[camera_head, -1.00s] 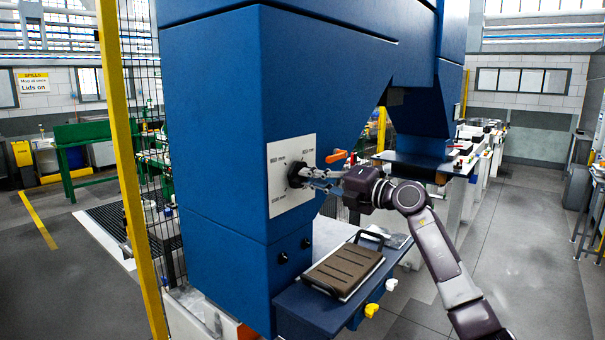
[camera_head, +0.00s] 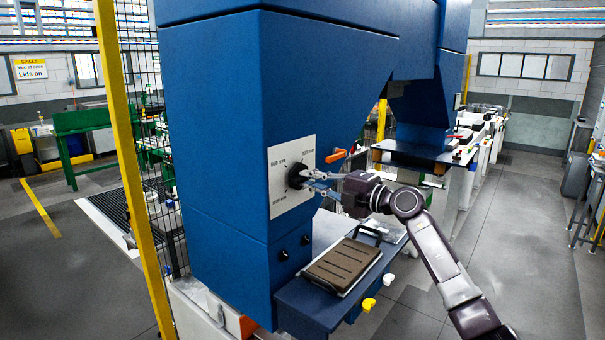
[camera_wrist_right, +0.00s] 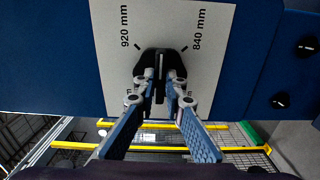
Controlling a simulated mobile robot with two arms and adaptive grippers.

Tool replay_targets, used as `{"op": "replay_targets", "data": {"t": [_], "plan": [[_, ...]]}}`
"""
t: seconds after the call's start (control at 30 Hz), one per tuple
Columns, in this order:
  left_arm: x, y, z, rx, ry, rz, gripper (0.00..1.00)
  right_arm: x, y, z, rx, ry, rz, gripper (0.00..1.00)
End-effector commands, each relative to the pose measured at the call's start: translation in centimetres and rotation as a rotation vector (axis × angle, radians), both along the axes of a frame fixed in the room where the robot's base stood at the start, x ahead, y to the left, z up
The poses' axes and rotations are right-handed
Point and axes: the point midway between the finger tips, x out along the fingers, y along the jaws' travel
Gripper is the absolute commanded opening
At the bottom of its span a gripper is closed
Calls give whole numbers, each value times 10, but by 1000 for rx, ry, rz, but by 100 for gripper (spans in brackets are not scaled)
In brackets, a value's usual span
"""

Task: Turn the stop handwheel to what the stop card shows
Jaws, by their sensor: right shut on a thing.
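The stop handwheel (camera_head: 295,176) is a small black knob on a white dial plate (camera_head: 288,203) on the blue machine's front. My right gripper (camera_head: 310,181) reaches it from the right and is shut on it. In the right wrist view, the fingertips (camera_wrist_right: 164,92) sit on both sides of the black handwheel (camera_wrist_right: 162,62). A pale line on the knob points up between the marks 920 mm and 840 mm. Other dial labels are partly hidden by the fingers. I cannot make out a stop card. My left gripper is not in view.
Below are a blue ledge with a brown ribbed pad (camera_head: 343,265), and two small black knobs (camera_head: 305,241). A yellow post (camera_head: 124,150) and mesh fence stand left. Floor at right is clear.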

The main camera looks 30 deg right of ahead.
Motion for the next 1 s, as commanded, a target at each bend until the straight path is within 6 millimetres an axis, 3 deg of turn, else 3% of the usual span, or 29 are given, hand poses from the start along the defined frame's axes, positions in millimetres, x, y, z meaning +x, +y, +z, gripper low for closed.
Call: {"op": "replay_targets", "data": {"t": [0.33, 0.7, 1.0], "plan": [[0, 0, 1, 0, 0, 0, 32, 0, 0, 0, 15, 7, 0, 0], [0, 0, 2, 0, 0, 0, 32, 0, 0, -1, 340, 144, -1, 0], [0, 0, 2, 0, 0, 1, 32, 0, 0, -1, 374, 156, 0, 0]]}}
